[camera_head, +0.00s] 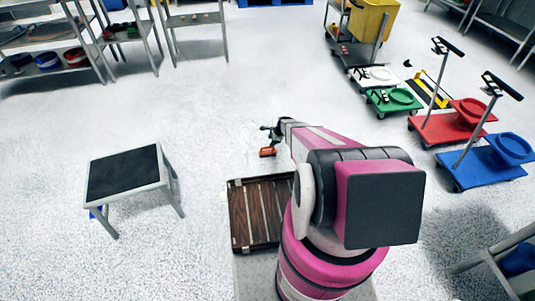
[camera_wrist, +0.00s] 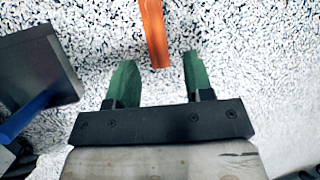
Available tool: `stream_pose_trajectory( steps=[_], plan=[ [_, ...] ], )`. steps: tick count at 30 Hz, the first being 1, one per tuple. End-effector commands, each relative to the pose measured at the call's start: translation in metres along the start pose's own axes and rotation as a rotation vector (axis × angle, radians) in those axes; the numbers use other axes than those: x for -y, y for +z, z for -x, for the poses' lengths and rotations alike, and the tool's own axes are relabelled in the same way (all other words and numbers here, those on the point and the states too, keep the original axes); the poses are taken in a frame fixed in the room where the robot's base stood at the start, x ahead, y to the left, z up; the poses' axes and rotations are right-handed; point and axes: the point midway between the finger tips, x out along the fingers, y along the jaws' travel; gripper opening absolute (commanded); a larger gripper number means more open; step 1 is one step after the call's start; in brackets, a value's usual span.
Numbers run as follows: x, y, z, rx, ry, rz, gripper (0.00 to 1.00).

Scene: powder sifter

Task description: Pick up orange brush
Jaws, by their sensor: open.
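The orange brush (camera_head: 267,152) lies on the speckled floor, just below my gripper in the head view. In the wrist view, a long orange piece (camera_wrist: 153,35), likely its handle, runs from the top edge down toward the gap between my fingers. The rest of it is cut off by the frame. My gripper (camera_wrist: 155,75) is open, with its two green fingers apart and nothing held between them. The orange piece's near end shows between and slightly beyond the fingertips. In the head view my gripper (camera_head: 272,132) is small and dark at the arm's end; its fingers are hard to make out.
A dark-topped step stool (camera_head: 125,172) stands to the left. Red (camera_head: 450,125), blue (camera_head: 490,163) and green (camera_head: 390,100) dollies stand at the right. Shelves line the back left. In the wrist view a grey block-like object (camera_wrist: 35,75) is at the left. Floor around the brush is mostly clear.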

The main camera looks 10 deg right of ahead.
Motion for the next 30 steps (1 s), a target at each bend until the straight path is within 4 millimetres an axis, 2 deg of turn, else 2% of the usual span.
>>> stream_pose_trajectory(
  steps=[1,3,11,20,28,29,30],
  plan=[
    [0.001,-0.001,-0.011,0.0,0.002,0.001,0.47],
    [0.001,-0.001,-0.021,0.0,0.002,0.001,0.47],
    [0.0,-0.001,-0.037,0.0,0.001,0.002,0.47],
    [-0.002,-0.003,-0.077,0.0,0.002,0.003,0.47],
    [-0.003,-0.002,-0.081,0.0,0.001,0.003,0.47],
    [-0.003,-0.002,-0.081,0.0,0.001,0.003,0.41],
    [-0.003,-0.002,-0.081,0.0,0.001,0.003,0.28]
  ],
)
